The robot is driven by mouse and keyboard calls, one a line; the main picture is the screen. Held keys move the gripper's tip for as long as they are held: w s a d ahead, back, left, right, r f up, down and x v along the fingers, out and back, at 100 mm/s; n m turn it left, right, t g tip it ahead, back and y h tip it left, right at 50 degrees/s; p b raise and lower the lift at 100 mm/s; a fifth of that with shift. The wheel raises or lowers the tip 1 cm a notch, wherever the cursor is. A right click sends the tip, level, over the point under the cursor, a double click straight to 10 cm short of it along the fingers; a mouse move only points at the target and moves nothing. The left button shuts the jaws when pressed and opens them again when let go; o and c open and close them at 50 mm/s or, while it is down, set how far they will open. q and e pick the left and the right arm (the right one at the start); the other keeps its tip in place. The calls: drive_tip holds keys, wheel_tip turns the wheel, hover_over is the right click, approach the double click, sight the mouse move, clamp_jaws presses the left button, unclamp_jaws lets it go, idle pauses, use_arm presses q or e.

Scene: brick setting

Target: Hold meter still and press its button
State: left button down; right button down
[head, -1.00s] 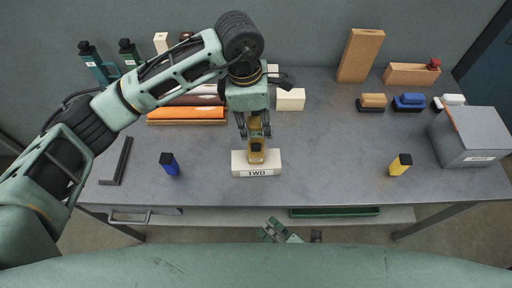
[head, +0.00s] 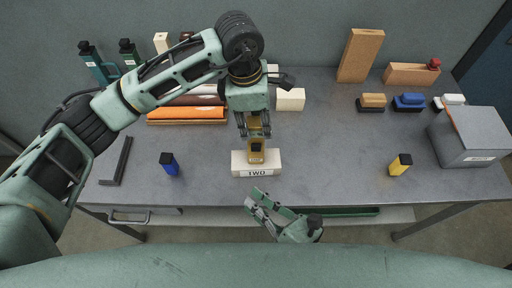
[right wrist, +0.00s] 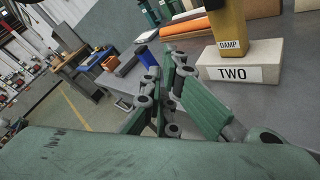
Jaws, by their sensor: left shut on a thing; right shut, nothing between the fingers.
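The yellow-brown meter (head: 257,150) stands upright on a pale block (head: 240,168) labelled TWO, at the front middle of the table. Its DAMP label shows on the meter in the right wrist view (right wrist: 229,30), where its top is cut off. My left gripper (head: 255,133) is shut on the meter from behind and above. My right gripper (head: 253,197) is shut and empty, in front of the table edge and below the block in the head view. It is apart from the meter. I cannot make out the button.
A blue item (head: 169,165) stands left of the block and a yellow one (head: 400,165) to the right. A black bar (head: 117,160) lies at the left. Brushes (head: 408,101) and a grey box (head: 470,135) are at the right. The tabletop beside the block is clear.

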sight(256, 148)
drive_tip(key=w, duration=0.8)
drive_tip(key=shift+w, duration=0.4)
idle(1.2)
drive_tip(key=shift+w, duration=0.4)
drive_tip(key=shift+w, duration=0.55)
idle(0.7)
drive_tip(key=shift+s, duration=0.95)
drive_tip(key=shift+s, duration=0.1)
